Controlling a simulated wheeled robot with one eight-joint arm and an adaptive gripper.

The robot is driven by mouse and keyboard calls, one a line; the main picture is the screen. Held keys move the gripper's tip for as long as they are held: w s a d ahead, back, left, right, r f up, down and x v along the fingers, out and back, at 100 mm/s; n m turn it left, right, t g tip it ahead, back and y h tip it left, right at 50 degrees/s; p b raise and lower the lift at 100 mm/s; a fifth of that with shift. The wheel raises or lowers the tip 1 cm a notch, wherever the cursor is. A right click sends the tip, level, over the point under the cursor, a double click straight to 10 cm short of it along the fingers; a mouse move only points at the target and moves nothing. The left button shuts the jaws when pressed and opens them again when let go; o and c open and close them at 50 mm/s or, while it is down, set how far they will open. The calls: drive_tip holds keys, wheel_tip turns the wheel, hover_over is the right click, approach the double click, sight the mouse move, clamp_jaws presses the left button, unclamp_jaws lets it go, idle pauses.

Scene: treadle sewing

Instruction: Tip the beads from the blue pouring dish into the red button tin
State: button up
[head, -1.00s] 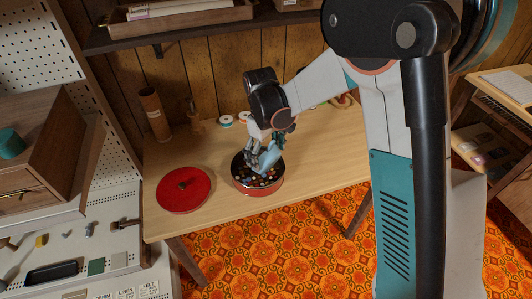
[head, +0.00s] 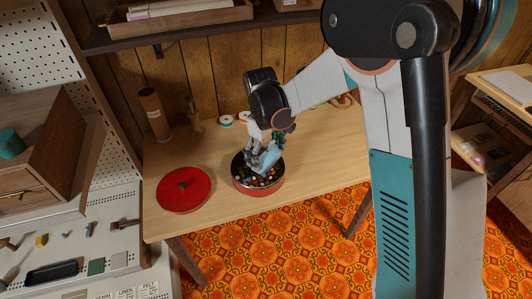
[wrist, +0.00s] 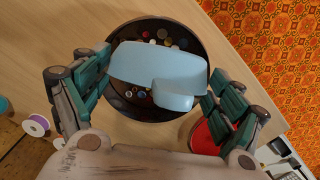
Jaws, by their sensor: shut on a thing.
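The red button tin (head: 258,187) stands open on the wooden table, with a dark inside and several small coloured pieces in it. My gripper (head: 259,160) is over the tin, shut on the light blue pouring dish (head: 267,157). In the wrist view the blue dish (wrist: 160,68) lies between the two finger pads, over the tin's dark inside (wrist: 125,103). The dish is tilted, and its underside faces the wrist camera, so its inside is hidden. I cannot tell whether beads are left in it.
A round red lid (head: 184,190) with a dark knob lies on the table (head: 315,155) left of the tin. Thread spools (head: 226,121) and a brown cardboard tube (head: 155,115) stand along the back. The table's right part is mostly clear.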

drive_tip(key=shift+w+a+g+h, duration=0.3)
drive_tip(key=shift+g+h, duration=0.2)
drive_tip(key=shift+g, duration=0.1)
drive_tip(key=shift+c, duration=0.2)
idle(2.5)
drive_tip(key=shift+w+a+g+h+b, duration=0.4)
drive_tip(key=shift+a+g+h+b, duration=0.1)
drive_tip(key=shift+g+h, duration=0.1)
idle(4.2)
